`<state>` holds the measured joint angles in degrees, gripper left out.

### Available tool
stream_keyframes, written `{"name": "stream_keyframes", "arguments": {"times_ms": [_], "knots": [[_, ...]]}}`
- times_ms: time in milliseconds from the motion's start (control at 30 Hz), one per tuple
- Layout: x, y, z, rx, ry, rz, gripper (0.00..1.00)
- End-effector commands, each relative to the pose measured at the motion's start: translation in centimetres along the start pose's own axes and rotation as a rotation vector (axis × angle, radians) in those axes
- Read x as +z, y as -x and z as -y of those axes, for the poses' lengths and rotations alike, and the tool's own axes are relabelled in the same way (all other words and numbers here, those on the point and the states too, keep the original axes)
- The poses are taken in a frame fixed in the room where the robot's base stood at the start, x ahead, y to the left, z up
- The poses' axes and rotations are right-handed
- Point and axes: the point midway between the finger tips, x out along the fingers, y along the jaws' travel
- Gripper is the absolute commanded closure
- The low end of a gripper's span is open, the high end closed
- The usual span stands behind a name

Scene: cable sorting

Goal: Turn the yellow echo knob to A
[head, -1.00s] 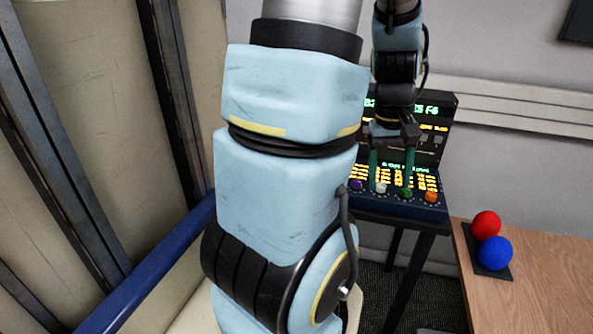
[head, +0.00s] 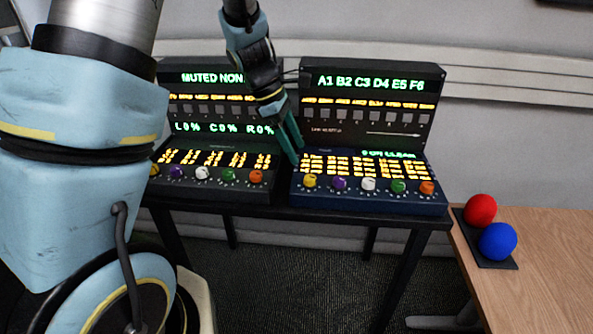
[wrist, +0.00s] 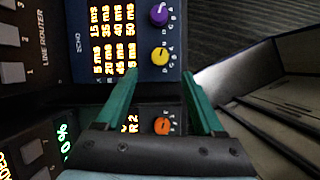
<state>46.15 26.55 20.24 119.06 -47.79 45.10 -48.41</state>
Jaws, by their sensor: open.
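The yellow echo knob (head: 310,180) is the leftmost knob on the front of the right console (head: 370,201). In the wrist view the yellow knob (wrist: 160,57) sits beside the ECHO label, with small letters around it. Which letter it points to is too small to tell. My gripper (head: 297,155) is open and empty, just up and left of this knob in the head view. In the wrist view my gripper (wrist: 161,78) has its green fingers spread, and the knob shows just beyond the gap between the tips. Contact is not visible.
A purple knob (head: 339,183) is the yellow knob's near neighbour. The left console (head: 215,192) stands close by, its orange knob (wrist: 161,126) between my fingers in the wrist view. Red (head: 481,210) and blue balls (head: 497,241) stand on a wooden table (head: 550,270) at right.

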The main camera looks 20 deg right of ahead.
Motion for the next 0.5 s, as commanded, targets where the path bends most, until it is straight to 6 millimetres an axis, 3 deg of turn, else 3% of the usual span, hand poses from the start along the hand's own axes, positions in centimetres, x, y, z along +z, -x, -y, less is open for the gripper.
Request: {"name": "stream_keyframes", "arguments": {"times_ms": [300, 500], "knots": [[-0.1, -5.9, 0.2, -0.005, 0.001, -0.003, 0.3], [-0.1, -8.0, 0.1, -0.002, 0.0, -0.002, 0.3]]}}
